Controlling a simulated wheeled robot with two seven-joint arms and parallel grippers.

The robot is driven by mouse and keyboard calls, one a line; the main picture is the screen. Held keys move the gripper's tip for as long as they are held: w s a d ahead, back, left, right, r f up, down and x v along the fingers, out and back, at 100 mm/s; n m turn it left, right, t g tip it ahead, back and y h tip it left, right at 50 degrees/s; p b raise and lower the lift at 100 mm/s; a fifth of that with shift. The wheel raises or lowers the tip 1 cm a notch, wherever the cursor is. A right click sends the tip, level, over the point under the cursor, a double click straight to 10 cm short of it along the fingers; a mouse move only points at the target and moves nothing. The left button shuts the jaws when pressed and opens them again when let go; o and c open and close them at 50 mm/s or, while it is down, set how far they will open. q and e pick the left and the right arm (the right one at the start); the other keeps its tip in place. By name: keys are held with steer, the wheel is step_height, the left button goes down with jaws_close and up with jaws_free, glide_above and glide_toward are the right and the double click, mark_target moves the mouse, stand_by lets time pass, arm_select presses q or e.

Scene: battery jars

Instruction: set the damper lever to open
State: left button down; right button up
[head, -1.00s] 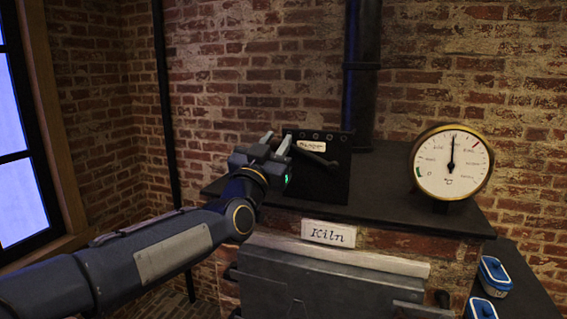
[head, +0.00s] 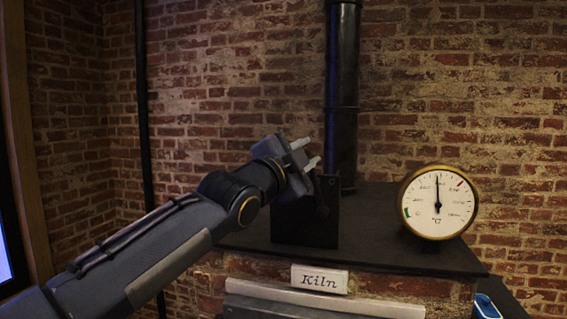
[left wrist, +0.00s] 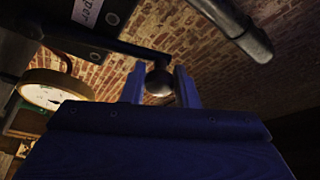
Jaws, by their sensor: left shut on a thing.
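The damper box (head: 292,225) is a dark upright housing on the kiln top; my left gripper and wrist cover much of its upper part in the head view. My left gripper (head: 311,153) is at the box's upper right, fingers pointing right. In the left wrist view, the damper lever (left wrist: 125,47) is a dark rod ending in a round knob (left wrist: 158,84). The knob sits between the two fingers of my left gripper (left wrist: 160,86), which is shut on it. A white label (left wrist: 100,14) shows partly on the box; its wording is cut off. My right gripper is out of view.
A dark flue pipe (head: 342,90) rises close behind the gripper. A round brass gauge (head: 437,202) stands right on the kiln top (head: 375,235). A blue-lidded container (head: 486,306) shows at lower right.

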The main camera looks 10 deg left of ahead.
arm_select(q)
steer(key=shift+d+r+m+g+p, duration=0.15)
steer(key=shift+d+m+g+p, duration=0.15)
steer(key=shift+d+m, duration=0.4)
steer(key=shift+d+m+p, duration=0.3)
steer(key=shift+d+m, duration=0.2)
steer(key=shift+d, duration=0.1)
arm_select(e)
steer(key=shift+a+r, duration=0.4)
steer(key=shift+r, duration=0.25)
arm_select(q)
steer(key=c, duration=1.1)
jaws_free()
steer(key=shift+d, duration=0.1)
steer(key=shift+c, duration=0.2)
steer(key=shift+s, duration=0.15)
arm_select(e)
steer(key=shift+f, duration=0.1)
arm_select(q)
steer(key=b+v, duration=0.2)
steer(key=v, duration=0.5)
steer(key=shift+s+a+b, duration=0.25)
steer(key=shift+b, duration=0.05)
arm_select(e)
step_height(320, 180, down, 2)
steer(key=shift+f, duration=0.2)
